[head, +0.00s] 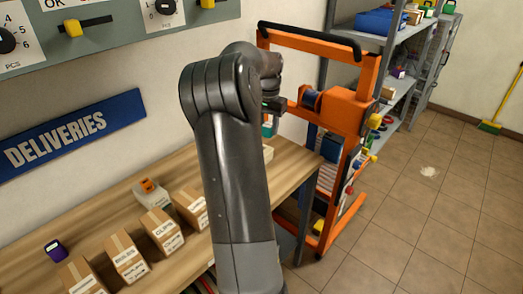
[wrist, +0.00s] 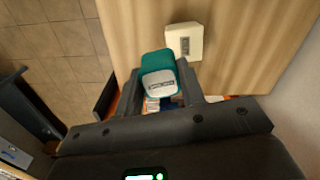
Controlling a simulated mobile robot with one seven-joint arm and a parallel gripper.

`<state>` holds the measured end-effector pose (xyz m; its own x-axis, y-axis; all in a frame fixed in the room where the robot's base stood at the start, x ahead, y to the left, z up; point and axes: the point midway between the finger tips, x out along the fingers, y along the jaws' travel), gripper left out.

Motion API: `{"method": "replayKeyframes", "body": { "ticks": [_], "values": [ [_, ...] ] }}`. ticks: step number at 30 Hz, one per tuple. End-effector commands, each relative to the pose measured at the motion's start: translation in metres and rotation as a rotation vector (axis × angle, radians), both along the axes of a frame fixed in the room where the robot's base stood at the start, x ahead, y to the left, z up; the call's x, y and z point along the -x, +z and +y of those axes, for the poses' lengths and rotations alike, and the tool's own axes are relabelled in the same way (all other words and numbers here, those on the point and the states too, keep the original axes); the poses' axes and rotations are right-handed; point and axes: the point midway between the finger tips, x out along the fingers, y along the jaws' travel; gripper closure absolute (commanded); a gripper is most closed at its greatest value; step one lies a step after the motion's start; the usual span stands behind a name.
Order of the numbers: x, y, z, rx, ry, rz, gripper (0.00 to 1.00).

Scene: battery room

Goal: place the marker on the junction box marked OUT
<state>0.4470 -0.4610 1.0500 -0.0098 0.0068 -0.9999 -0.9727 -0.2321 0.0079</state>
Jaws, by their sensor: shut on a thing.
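My gripper (wrist: 160,90) is shut on a teal block with a white face and dark print (wrist: 158,84), which I take to be the marker. The print is too small to read. In the head view my arm hides most of the gripper (head: 272,104), and a little of the teal block (head: 268,127) shows below it. A cream box with a grey label (wrist: 184,42) is on the wooden table, just beyond the block in the wrist view. It may be a junction box, but I cannot read its label. It partly shows in the head view (head: 268,153).
Several labelled cardboard boxes (head: 126,257), a white and orange device (head: 151,193) and a dark purple item (head: 55,250) stand on the table (head: 100,218). An orange lift frame (head: 368,85) stands at the table's far end.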

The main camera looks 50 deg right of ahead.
Motion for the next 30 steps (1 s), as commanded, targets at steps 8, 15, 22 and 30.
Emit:
{"method": "replayKeyframes", "body": {
  "ticks": [8,15,22,30],
  "values": [
    [0.060,0.012,-0.045,0.008,-0.213,-0.008,0.86],
    [0.035,-0.006,-0.041,0.008,-0.231,-0.008,0.86],
    [-0.016,-0.038,-0.027,0.010,-0.230,-0.006,0.86],
    [-0.046,-0.056,-0.019,0.009,-0.233,-0.009,0.86]
  ]
}}
